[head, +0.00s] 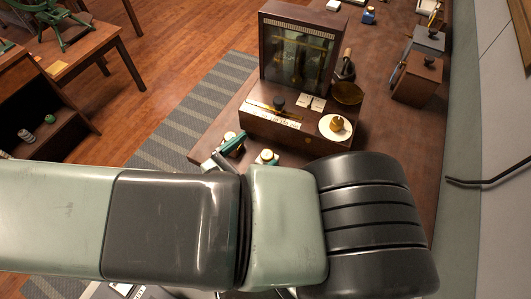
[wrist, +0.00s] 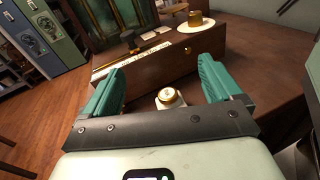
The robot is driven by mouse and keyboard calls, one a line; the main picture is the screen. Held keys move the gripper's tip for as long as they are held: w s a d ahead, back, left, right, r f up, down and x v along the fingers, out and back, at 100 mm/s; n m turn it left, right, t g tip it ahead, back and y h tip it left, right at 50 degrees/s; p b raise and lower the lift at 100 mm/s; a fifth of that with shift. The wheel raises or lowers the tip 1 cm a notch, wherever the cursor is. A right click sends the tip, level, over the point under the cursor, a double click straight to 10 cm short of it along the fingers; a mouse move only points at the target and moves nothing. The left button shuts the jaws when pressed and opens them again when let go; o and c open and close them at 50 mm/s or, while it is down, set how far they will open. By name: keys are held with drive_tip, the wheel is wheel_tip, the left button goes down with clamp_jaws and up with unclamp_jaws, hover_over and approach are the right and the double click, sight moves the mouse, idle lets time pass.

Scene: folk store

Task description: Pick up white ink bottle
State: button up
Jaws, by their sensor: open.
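The white ink bottle (wrist: 169,101), with a gold cap, stands on the brown table. In the wrist view it shows low between the two teal fingers of my gripper (wrist: 162,68), apart from both. In the head view the bottle (head: 267,158) shows just above my arm, its lower part partly hidden. My gripper is open, with nothing held. One teal finger shows in the head view left of the bottle; my arm hides much of the rest.
A wooden balance case on a drawer base (head: 285,128) stands just behind the bottle. On the base are a white plate (head: 325,133) with a brass weight, and small white cards (head: 311,103). A wooden box (head: 416,80) and blue bottle (head: 368,15) stand farther back.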

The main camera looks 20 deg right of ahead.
drive_tip(key=n+t, duration=0.1)
approach(272, 152)
drive_tip(key=w+d, duration=0.1)
drive_tip(key=w+d+f, duration=0.1)
drive_tip(key=shift+d+f, duration=0.15)
drive_tip(key=shift+d, duration=0.15)
drive_tip(key=shift+w+d+f, duration=0.1)
drive_tip(key=shift+d+f, duration=0.1)
drive_tip(key=shift+x, duration=3.5)
drive_tip(key=shift+r, duration=0.1)
drive_tip(key=c, duration=1.2)
